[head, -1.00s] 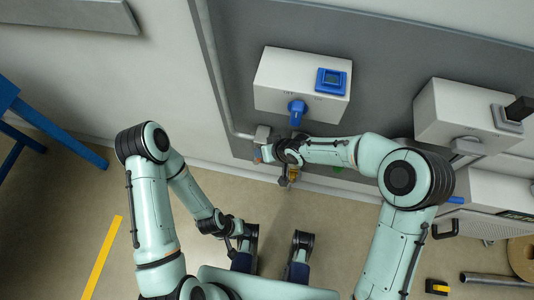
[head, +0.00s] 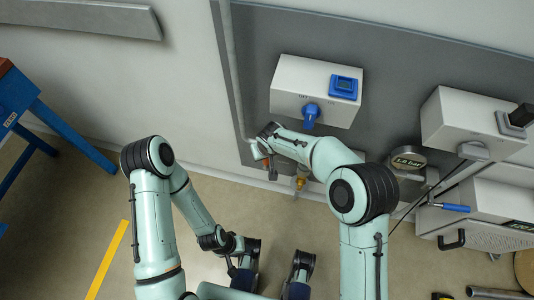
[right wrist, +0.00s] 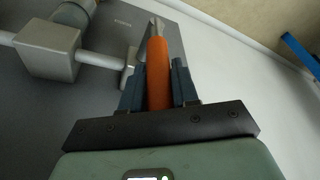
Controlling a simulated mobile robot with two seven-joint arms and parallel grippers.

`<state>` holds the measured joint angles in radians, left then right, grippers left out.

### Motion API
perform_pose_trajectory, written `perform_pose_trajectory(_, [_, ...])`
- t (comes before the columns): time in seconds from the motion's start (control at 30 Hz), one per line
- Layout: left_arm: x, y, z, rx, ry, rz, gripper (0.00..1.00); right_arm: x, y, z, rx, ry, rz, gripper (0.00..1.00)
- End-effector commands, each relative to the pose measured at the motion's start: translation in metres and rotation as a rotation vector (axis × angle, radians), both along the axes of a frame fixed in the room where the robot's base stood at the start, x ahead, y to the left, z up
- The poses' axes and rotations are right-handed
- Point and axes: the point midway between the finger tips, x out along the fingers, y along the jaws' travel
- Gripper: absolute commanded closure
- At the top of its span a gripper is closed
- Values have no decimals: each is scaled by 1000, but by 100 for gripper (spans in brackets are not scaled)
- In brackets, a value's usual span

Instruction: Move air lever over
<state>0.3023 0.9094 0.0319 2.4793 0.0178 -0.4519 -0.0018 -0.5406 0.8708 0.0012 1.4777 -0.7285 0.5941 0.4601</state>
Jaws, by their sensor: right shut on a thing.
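The air lever, an orange handle (right wrist: 158,75), shows in the right wrist view between my right gripper's two dark fingers (right wrist: 158,88). The fingers are shut on it. A grey valve block with pipes (right wrist: 48,50) is at the left of that view, beside the handle. In the head view my right gripper (head: 268,162) is at the lower left edge of the dark grey panel, and only a small reddish bit of the lever shows there. My left gripper (head: 240,248) is low over the floor, away from the lever; its fingers are too unclear to judge.
A white box with a blue knob (head: 310,115) is on the panel above my right arm. A round gauge (head: 408,158) and another white box (head: 470,122) are at the right. A blue-handled lever (head: 453,208) sticks out below. A blue stand (head: 45,125) is at the far left.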

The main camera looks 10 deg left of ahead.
Motion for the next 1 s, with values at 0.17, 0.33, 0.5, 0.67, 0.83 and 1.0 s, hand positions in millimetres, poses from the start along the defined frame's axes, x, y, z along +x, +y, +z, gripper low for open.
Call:
perform_pose_trajectory(0.17, [0,0,0,0,-1,0,57,1,3,1,1,-5,4,100])
perform_pose_trajectory(0.33, [0,0,0,0,-1,0,57,1,3,2,3,-7,4,100])
perform_pose_trajectory(0.5, [0,0,0,0,-1,0,57,1,2,2,2,-6,3,48])
perform_pose_trajectory(0.67, [0,0,0,0,-1,0,57,1,2,1,1,-4,2,48])
perform_pose_trajectory(0.83, [-1,0,1,-1,3,-1,57,0,0,9,0,-6,1,48])
perform_pose_trajectory(1.0, [-7,-3,7,-8,18,-8,57,-8,-4,37,3,-7,1,48])
